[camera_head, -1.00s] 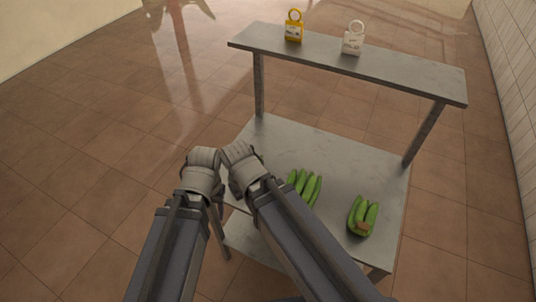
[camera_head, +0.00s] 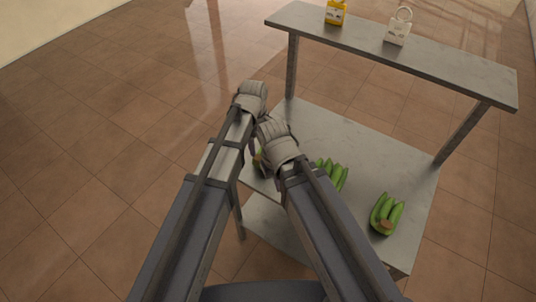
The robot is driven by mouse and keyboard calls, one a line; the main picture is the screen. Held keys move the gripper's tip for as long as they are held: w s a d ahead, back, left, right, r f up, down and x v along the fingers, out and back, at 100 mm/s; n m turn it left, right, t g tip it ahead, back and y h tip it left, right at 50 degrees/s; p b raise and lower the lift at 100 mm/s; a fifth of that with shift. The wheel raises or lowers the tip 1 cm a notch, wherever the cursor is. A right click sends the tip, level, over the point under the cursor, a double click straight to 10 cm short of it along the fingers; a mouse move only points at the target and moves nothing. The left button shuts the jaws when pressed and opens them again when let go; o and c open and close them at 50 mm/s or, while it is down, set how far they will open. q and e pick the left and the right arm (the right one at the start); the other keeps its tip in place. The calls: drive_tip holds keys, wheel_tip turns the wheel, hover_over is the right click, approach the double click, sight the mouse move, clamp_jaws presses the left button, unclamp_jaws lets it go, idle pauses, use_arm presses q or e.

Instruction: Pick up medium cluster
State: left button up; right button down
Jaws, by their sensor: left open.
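Green banana clusters lie on the grey table. One cluster (camera_head: 386,214) with a brown cut end lies near the right front edge. Another cluster (camera_head: 335,173) lies left of it, partly covered by my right arm. A small part of a third cluster (camera_head: 258,160) shows between my arms. I cannot tell by size which is the medium one. My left gripper (camera_head: 251,94) is open, left of the table's left edge in the picture; its fingers are mostly hidden by the wrist. My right gripper (camera_head: 272,130) is over the table's left side, its fingers hidden behind its wrist.
The grey table (camera_head: 345,135) has a raised shelf (camera_head: 450,73) along its back, on posts. A yellow tag-like object (camera_head: 335,13) and a white one (camera_head: 398,30) stand on the shelf. A lower shelf (camera_head: 275,230) shows below. Tiled floor left of the table is clear.

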sight(258, 157)
use_arm(q)
drive_tip(key=shift+f+b, duration=1.05)
drive_tip(key=shift+f, duration=0.25)
drive_tip(key=shift+w+f, duration=0.1)
drive_tip(key=f+b, duration=0.5)
drive_tip(key=shift+w+a, duration=0.1)
drive_tip(key=shift+w, duration=0.2)
drive_tip(key=shift+r, duration=0.1)
clamp_jaws()
